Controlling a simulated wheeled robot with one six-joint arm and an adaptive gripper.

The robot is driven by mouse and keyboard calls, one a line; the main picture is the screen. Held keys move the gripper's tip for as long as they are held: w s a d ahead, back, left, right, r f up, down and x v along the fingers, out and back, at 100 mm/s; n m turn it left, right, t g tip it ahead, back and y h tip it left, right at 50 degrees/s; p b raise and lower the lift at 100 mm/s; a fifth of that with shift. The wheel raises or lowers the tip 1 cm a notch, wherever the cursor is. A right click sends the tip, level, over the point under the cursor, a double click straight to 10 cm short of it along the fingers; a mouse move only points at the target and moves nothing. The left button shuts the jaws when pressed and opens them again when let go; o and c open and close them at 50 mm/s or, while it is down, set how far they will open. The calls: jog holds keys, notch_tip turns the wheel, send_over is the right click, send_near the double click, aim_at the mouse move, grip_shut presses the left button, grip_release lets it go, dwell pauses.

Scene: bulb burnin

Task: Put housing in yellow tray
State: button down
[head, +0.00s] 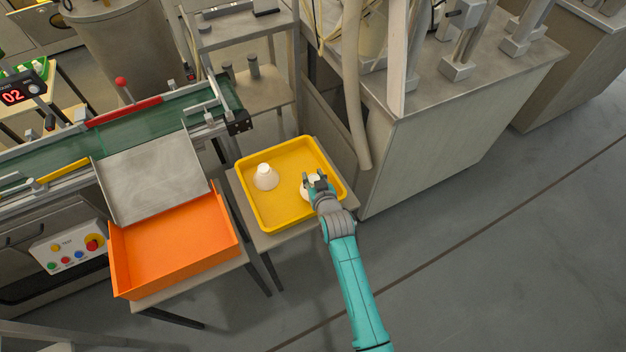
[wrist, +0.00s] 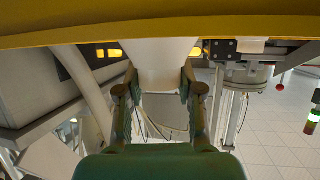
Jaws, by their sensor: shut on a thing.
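The yellow tray (head: 268,222) stands on a small table in the middle of the head view. One white housing (head: 265,178) stands upright in its left part. My gripper (head: 315,181) is over the right part of the tray, shut on a second white housing (head: 308,192), which is partly hidden by the fingers. In the wrist view my gripper's fingers (wrist: 160,88) press on both sides of the white housing (wrist: 163,62). A yellow band of the tray (wrist: 60,32) crosses the top of that view. I cannot tell whether the held housing touches the tray floor.
An orange bin (head: 175,253) is left of the tray, below a grey metal chute (head: 150,180). A green conveyor (head: 130,125) runs behind them. A grey cabinet (head: 440,140) stands close on the right, with a pale hose (head: 355,100) hanging beside it. The middle of the tray is free.

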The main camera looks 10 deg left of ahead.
jog(key=shift+f, duration=0.8)
jog(key=shift+f, duration=0.1)
jog(key=c, duration=0.7)
grip_release()
jog(key=shift+c, duration=0.2)
jog(key=v, duration=1.2)
jog(key=shift+d, duration=0.1)
